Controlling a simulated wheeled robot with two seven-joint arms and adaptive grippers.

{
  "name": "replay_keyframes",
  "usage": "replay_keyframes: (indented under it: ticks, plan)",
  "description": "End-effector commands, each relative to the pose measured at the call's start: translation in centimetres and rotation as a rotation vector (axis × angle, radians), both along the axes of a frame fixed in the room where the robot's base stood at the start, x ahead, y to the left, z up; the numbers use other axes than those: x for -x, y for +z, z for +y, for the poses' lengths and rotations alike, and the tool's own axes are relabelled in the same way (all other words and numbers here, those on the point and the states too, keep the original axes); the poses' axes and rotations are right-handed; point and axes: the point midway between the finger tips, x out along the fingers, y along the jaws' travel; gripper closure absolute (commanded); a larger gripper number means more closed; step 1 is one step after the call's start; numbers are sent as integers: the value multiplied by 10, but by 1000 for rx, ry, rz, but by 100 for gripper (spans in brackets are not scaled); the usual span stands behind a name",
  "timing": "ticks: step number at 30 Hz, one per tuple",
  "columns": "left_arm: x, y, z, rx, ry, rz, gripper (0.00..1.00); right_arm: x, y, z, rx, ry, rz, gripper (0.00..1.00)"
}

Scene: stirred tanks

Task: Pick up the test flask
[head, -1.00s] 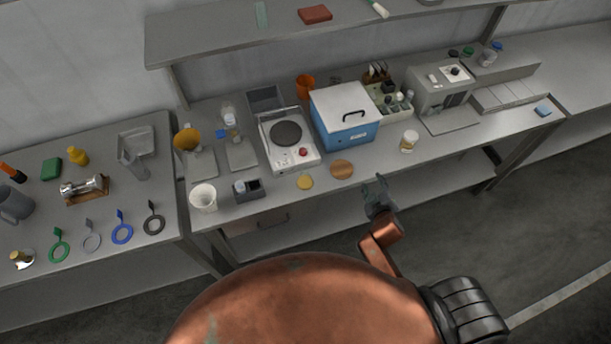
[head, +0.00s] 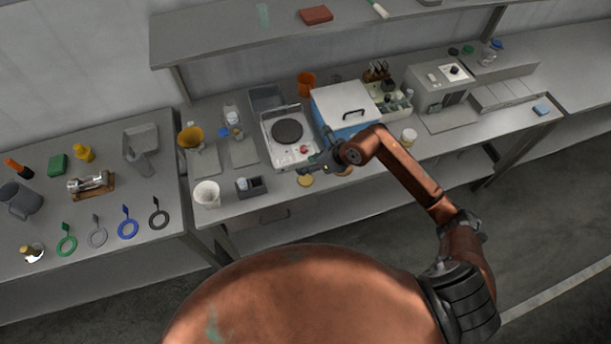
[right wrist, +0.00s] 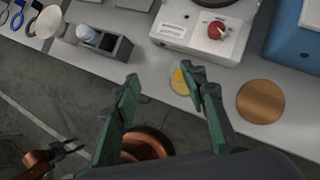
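No label marks the test flask, and I cannot tell which vessel it is. A small round glass flask with a brown stopper (head: 32,252) sits at the front of the left table. A clear vessel with a blue part (head: 232,119) stands left of the hotplate. A blue-capped glass vessel (head: 490,53) stands on the far right box. My right gripper (head: 312,166) hangs over the bench's front edge by the hotplate, touching none of these. In the right wrist view its green-padded fingers (right wrist: 163,82) are apart and empty. My left gripper (right wrist: 73,147) shows there too, low left, fingers spread.
The hotplate (head: 270,143), blue-and-white box (head: 345,128) and grey holder (head: 258,188) are close to my right gripper. A yellow disc (right wrist: 178,84) and brown disc (right wrist: 260,102) lie below it. A white cup (head: 206,195) stands at the bench's left end.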

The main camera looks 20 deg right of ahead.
Motion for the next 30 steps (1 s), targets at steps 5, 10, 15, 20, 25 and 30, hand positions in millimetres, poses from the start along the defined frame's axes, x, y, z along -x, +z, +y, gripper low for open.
replay_keyframes:
  ticks: [5,10,15,20,25,30]
  plan:
    - [0,2,0,0,0,0,60,-7,-12,-26,121,-13,17,61]
    - [0,5,0,0,0,1,60,-15,-27,-20,121,-13,19,61]
    - [0,13,0,0,-1,0,60,-21,-42,-12,118,-13,21,61]
    - [0,18,0,0,-1,0,60,-32,-62,-4,118,-14,19,61]
    - [0,19,-1,1,-1,0,60,-37,-73,0,120,-11,17,61]
    - [0,19,-1,1,-1,0,60,-37,-73,0,121,-12,16,61]
